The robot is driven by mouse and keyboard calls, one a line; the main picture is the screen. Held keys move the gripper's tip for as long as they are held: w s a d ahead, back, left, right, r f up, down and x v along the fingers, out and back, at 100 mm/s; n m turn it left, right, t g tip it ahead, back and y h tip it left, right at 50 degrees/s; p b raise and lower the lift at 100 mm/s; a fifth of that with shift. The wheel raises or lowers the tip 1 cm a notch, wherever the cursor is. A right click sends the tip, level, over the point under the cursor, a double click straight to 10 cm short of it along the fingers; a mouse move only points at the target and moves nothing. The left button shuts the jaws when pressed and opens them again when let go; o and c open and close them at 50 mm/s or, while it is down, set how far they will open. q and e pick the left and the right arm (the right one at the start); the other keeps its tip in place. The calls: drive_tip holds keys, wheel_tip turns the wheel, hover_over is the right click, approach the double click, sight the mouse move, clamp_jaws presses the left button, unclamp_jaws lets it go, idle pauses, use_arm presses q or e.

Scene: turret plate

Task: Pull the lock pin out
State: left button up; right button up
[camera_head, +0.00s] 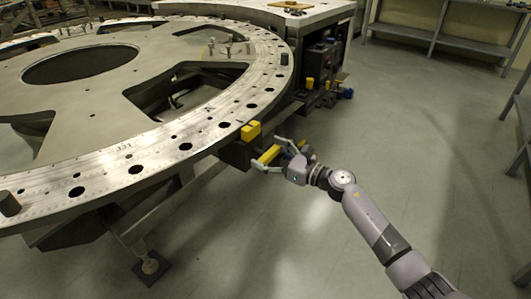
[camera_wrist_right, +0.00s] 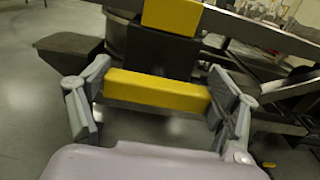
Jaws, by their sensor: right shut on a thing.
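The round metal turret plate (camera_head: 215,120) has a ring of holes along its rim. At its near right edge a yellow block (camera_head: 251,131) sits on a dark bracket (camera_head: 236,154); the block also shows at the top of the wrist view (camera_wrist_right: 172,16). Just below and outside it is a yellow bar (camera_head: 268,154), likely the lock pin's handle. My right gripper (camera_wrist_right: 157,92) is shut on this bar (camera_wrist_right: 157,91), one finger at each end. The pin's shaft cannot be made out. My left gripper is not in view.
A dark machine unit with small yellow parts (camera_head: 310,84) stands under the plate's far right side. A support foot (camera_head: 150,265) is on the floor below the plate. Grey shelves (camera_head: 440,40) stand at the back right. The floor right of the plate is clear.

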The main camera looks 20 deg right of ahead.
drive_tip(key=v, duration=0.2)
drive_tip(key=shift+s+d, duration=0.2)
drive_tip(key=o, duration=1.2)
drive_tip(key=shift+f, duration=0.1)
drive_tip(key=o, duration=0.3)
drive_tip(key=shift+s+d, duration=0.15)
drive_tip(key=shift+o, duration=0.5)
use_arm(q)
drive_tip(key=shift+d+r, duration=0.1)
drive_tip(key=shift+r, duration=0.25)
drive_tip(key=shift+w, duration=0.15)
